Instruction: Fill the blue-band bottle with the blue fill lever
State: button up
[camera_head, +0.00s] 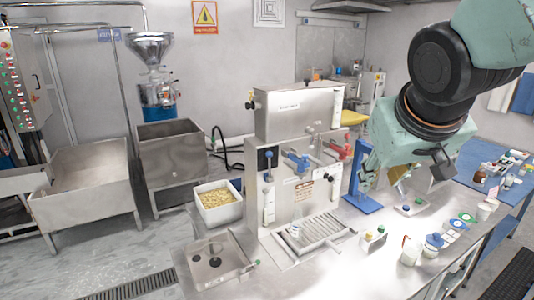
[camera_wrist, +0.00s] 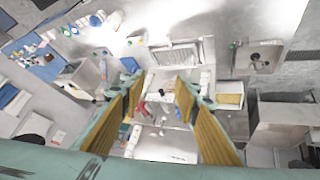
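The blue fill lever (camera_head: 298,161) sticks out from the front of the steel machine (camera_head: 298,112), left of a red lever (camera_head: 339,149). A small clear container (camera_head: 295,231) seems to stand at the left of the drip tray (camera_head: 322,232); I cannot make out a blue band on it. A white bottle with a blue top (camera_head: 434,240) stands on the counter at the right. My gripper (camera_head: 405,178) hangs right of the machine, apart from the levers. In the wrist view my gripper (camera_wrist: 160,85) is open, with nothing between its yellow-padded fingers.
A blue stand (camera_head: 364,192) rises between the machine and my gripper. Several small bottles and coloured discs lie at the right.

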jog(key=w+r+n+t+y+p, duration=0.1)
jog(key=w+n+t+y+p, duration=0.15)
jog(key=w, duration=1.95)
jog(key=w+a+f+n+y+p, duration=0.3)
jog(key=w+a+f+y+p, duration=0.2)
jog(key=w+a+f+y, duration=0.3)
jog(key=shift+w+r+x, duration=0.35)
jog(key=shift+r+x, duration=0.05)
jog(key=shift+x, duration=2)
jog(key=shift+d+t+y, duration=0.1)
jog(key=shift+t+y, duration=0.15)
jog(key=shift+p+x, duration=0.65)
jog(key=shift+x, duration=6.25)
jog(key=shift+c, duration=0.5)
